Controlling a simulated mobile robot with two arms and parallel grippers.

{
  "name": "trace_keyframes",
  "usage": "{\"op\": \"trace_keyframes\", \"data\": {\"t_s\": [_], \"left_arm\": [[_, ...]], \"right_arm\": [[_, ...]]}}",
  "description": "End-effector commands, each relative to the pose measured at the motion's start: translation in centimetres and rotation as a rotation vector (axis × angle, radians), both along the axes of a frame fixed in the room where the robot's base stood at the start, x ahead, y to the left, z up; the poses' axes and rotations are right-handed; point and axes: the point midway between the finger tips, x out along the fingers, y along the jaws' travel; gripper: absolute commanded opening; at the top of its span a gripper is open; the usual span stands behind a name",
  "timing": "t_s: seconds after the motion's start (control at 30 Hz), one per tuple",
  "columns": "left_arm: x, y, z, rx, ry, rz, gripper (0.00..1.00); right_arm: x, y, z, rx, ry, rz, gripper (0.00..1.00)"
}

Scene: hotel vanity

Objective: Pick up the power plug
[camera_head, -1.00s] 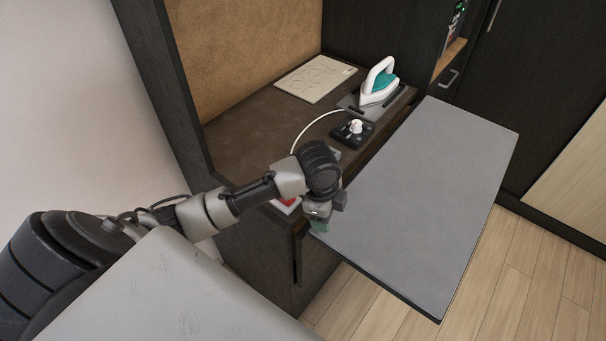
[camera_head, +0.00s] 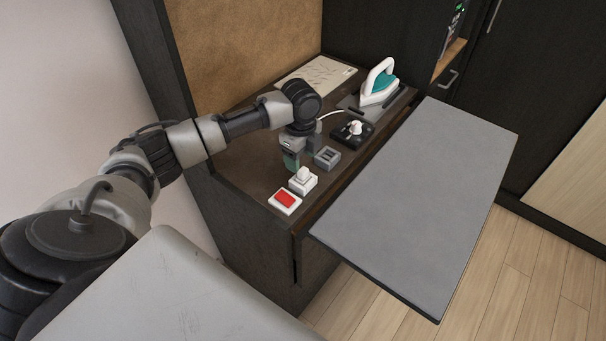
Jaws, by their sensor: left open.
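No power plug can be made out for certain. A white cord (camera_head: 331,115) runs from beside the iron (camera_head: 380,84) leftward and passes out of sight behind my left gripper, so its end is hidden. My left gripper (camera_head: 291,162) is open and points down over the brown counter (camera_head: 238,142). It is just left of a small grey square box (camera_head: 327,157), which looks like a socket. I cannot tell whether anything is between its fingers. My right gripper is not in view.
A white block with a knob (camera_head: 303,181) and a red switch (camera_head: 285,200) sit at the counter's near end. A black box with a white knob (camera_head: 353,130) stands near the iron. A clear grey board (camera_head: 420,190) extends to the right. A pale panel (camera_head: 318,76) lies behind.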

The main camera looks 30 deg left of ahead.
Motion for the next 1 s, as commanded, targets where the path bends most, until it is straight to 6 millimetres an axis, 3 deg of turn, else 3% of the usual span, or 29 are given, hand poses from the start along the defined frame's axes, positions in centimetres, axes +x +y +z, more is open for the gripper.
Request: {"op": "trace_keyframes", "data": {"t_s": [0.3, 0.6, 0.93, 1.0], "left_arm": [[-0.3, -0.7, -4.3, 0.0, 0.005, 0.001, 0.6], [-0.2, -0.7, -4.9, 0.001, 0.001, -0.001, 0.6], [-0.2, -0.7, -4.9, 0.001, 0.001, -0.001, 0.09], [-0.2, -0.7, -4.8, 0.001, 0.001, 0.0, 0.06]], "right_arm": [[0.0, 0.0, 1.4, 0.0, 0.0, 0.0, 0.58], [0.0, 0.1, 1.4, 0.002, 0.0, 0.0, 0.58], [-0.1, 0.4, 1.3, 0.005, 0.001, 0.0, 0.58], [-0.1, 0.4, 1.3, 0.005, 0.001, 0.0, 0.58]]}}
